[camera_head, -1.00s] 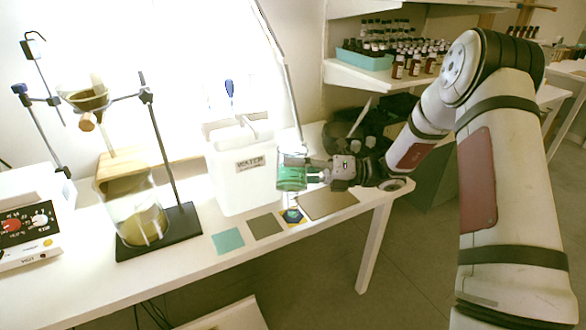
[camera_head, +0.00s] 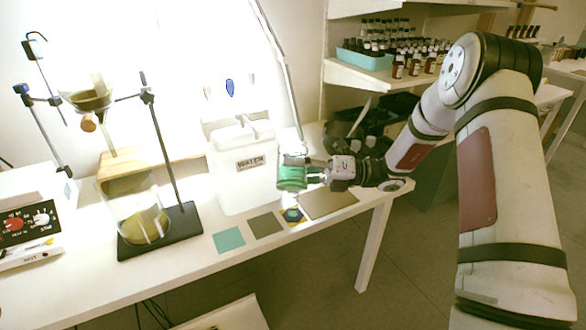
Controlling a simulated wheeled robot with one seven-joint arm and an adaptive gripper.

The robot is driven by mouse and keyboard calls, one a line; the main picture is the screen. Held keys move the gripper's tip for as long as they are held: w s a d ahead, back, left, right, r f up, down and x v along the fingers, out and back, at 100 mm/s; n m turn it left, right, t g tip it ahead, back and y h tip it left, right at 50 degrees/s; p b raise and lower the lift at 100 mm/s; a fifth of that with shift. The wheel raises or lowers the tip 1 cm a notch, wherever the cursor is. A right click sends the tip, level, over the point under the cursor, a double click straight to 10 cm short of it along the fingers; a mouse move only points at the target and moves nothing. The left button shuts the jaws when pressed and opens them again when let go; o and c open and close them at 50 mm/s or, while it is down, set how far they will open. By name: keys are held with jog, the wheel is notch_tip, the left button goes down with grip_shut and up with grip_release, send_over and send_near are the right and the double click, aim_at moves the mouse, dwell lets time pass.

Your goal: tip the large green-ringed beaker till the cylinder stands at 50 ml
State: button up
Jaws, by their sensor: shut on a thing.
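The large green-ringed beaker (camera_head: 291,173) is held above the bench, in front of the right side of the white water container. It looks tipped, though its exact angle is hard to read. My gripper (camera_head: 313,172) reaches in from the right and is shut on the beaker's side. A small blue foot (camera_head: 292,215), apparently the cylinder's, stands on a yellow mat below the beaker. The rest of the cylinder is hidden or too faint to make out, so its level cannot be read.
The white water container (camera_head: 236,185) stands close to the left of the beaker. Teal (camera_head: 229,240) and grey-brown (camera_head: 265,225) mats lie in front. A stand with a funnel (camera_head: 90,99) and a large glass vessel (camera_head: 140,222) is further left. Bottle shelves (camera_head: 375,78) are behind.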

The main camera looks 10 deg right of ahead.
jog(key=shift+f+m+p, duration=0.25)
jog(key=shift+m+p, duration=0.75)
jog(key=shift+p, duration=0.15)
dwell(6.1)
jog(key=shift+r+n, duration=0.2)
jog(key=shift+n, duration=1.4)
